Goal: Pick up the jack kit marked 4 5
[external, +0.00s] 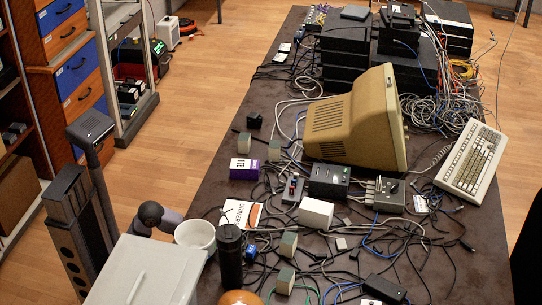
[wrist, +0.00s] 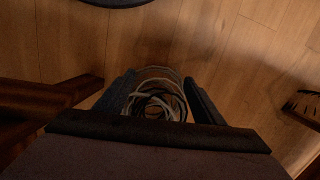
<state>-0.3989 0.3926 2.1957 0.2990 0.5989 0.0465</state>
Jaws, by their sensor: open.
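I cannot read a marking 4 5 on anything. A purple and white box (external: 243,168) on the table has dark characters on its top, too small to read. Several small beige boxes with grey-green tops stand on the table, among them one behind the purple box (external: 244,145), one beside it (external: 274,151) and one nearer the front (external: 288,244); no marking is legible. In the wrist view my gripper (wrist: 160,75) is open, its dark fingers apart with nothing held. Beyond it is a coil of cable (wrist: 155,102). I cannot make out the gripper in the external view.
The dark table (external: 205,195) holds a tangle of cables, a beige monitor (external: 350,125), a keyboard (external: 470,160) and stacked black devices (external: 345,60). A white cup (external: 195,234) and a black cylinder (external: 230,255) stand at the front left. Wooden floor fills the wrist view's background (wrist: 220,45).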

